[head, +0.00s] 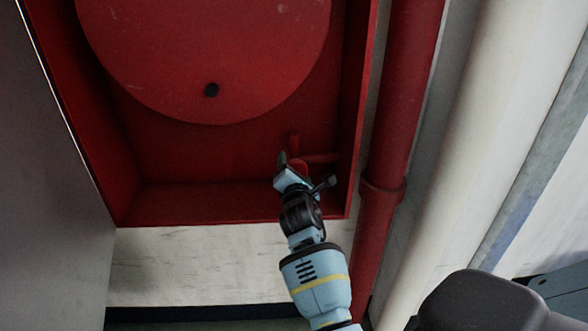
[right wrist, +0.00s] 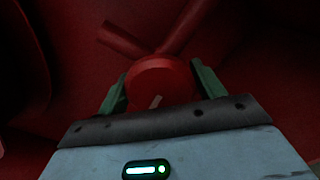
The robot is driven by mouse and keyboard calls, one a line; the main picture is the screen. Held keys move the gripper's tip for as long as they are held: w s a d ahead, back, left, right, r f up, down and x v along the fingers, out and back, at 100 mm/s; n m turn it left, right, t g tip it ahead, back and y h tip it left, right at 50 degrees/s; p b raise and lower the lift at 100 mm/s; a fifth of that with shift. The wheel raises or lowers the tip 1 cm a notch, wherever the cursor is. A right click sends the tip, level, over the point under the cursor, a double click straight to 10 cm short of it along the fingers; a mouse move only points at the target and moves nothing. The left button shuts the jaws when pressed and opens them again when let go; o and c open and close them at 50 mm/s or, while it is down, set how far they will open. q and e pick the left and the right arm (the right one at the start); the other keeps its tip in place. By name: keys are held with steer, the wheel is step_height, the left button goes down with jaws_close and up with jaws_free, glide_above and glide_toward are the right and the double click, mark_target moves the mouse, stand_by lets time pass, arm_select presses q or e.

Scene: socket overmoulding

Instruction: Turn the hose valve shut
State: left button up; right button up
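The hose valve is a round red handwheel (right wrist: 160,82) with a small pale mark on its face. In the right wrist view it sits between the two green fingers of my right gripper (right wrist: 160,85), one on each side and seemingly against its rim. In the head view my right gripper (head: 287,164) reaches up to the valve at the lower right of the red cabinet and hides most of it. Red pipes (right wrist: 180,30) branch out behind the wheel. My left gripper is not in view.
The red cabinet (head: 165,200) holds a large round red reel (head: 210,50) above the valve. Its right side wall stands close to my right gripper. A red vertical pipe (head: 400,100) and a thick pale pipe (head: 490,130) run to the right. A grey panel (head: 50,190) is at the left.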

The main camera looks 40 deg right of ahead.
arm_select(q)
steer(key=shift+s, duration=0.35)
arm_select(e)
steer(key=c, duration=0.6)
steer(key=shift+m, duration=0.4)
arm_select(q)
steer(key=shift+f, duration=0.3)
arm_select(e)
steer(key=m, duration=1.8)
steer(key=shift+r, duration=0.1)
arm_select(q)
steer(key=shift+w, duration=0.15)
arm_select(e)
steer(key=shift+m, duration=0.4)
steer(key=o, duration=1)
steer(key=shift+c, duration=0.2)
